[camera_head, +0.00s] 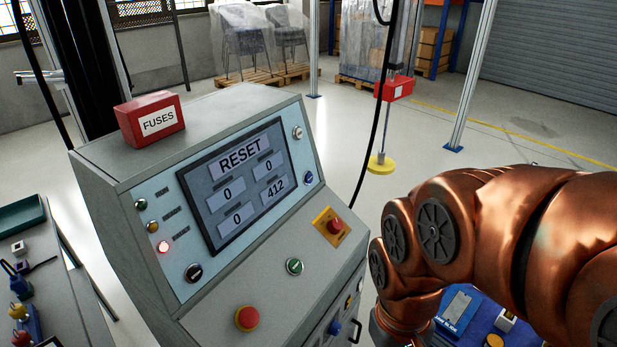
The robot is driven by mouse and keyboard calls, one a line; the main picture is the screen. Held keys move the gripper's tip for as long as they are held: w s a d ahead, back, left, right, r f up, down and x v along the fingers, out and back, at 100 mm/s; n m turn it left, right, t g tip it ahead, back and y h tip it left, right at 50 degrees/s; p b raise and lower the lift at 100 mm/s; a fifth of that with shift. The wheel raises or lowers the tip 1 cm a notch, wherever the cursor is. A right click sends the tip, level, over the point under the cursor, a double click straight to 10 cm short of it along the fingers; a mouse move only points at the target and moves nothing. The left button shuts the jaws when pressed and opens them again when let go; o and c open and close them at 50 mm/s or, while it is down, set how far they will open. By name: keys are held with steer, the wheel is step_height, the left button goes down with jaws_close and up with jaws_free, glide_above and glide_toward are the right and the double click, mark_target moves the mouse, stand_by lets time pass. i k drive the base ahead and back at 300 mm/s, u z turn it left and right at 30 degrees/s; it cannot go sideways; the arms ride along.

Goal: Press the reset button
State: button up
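A grey control console (115,167) stands at the centre left. Its screen (238,184) reads RESET above boxes with 0, 0, 0 and 412. Several buttons and switches sit on it: a green one (294,266), a black one (194,273), a large red one (247,318), a red one on a yellow plate (336,227), a small white one (298,132) and a blue one (309,178). I cannot read which is the reset button. My copper arm comes in from the right and bends down right of the console; my gripper is out of the picture.
A red FUSES box (151,119) sits on top of the console. A red lamp (163,246) glows on its left panel. A bench (49,286) with small parts stands at left. A blue surface (480,319) with items shows below my arm.

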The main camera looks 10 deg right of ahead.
mark_target(308, 179)
steer(key=z, duration=1.95)
steer(key=k, duration=1.15)
steer(key=u, duration=1.95)
